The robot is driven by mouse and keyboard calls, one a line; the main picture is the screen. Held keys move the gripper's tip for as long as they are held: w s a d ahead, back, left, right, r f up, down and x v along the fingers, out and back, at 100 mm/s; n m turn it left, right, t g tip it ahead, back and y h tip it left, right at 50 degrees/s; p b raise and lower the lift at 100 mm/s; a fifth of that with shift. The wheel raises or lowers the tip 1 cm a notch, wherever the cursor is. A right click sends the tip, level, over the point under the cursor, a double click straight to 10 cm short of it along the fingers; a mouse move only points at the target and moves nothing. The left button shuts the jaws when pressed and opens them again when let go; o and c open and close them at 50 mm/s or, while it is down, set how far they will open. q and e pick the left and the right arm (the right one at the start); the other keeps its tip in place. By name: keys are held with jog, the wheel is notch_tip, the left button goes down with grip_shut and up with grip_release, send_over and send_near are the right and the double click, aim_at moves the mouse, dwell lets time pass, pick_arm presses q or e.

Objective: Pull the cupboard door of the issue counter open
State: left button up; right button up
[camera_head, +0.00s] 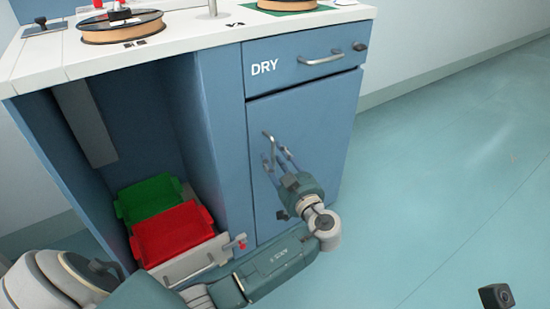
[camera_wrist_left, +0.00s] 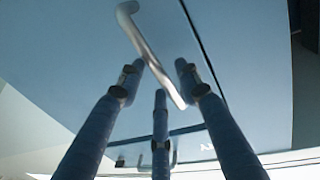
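The blue cupboard door (camera_head: 322,137) of the issue counter is below the drawer marked DRY and looks shut. Its metal bar handle (camera_head: 268,138) is near the door's left edge, partly hidden by my fingers. My left gripper (camera_head: 277,157) is in front of the door, with its fingers at the handle. In the left wrist view the handle (camera_wrist_left: 150,50) runs between my spread fingers (camera_wrist_left: 158,82). The fingers look open, and I cannot tell whether they touch the bar. My right gripper is not in view.
The DRY drawer (camera_head: 290,60) with its own handle (camera_head: 321,58) is above the door. Green (camera_head: 148,197) and red (camera_head: 172,232) bins sit in the open bay at left. Reels (camera_head: 122,27) stand on the white top (camera_head: 190,45).

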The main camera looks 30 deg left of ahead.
pick_arm(q)
jog(key=shift+w+a, duration=0.35)
jog(key=shift+a, duration=0.15)
grip_shut()
jog(key=shift+f, duration=0.1)
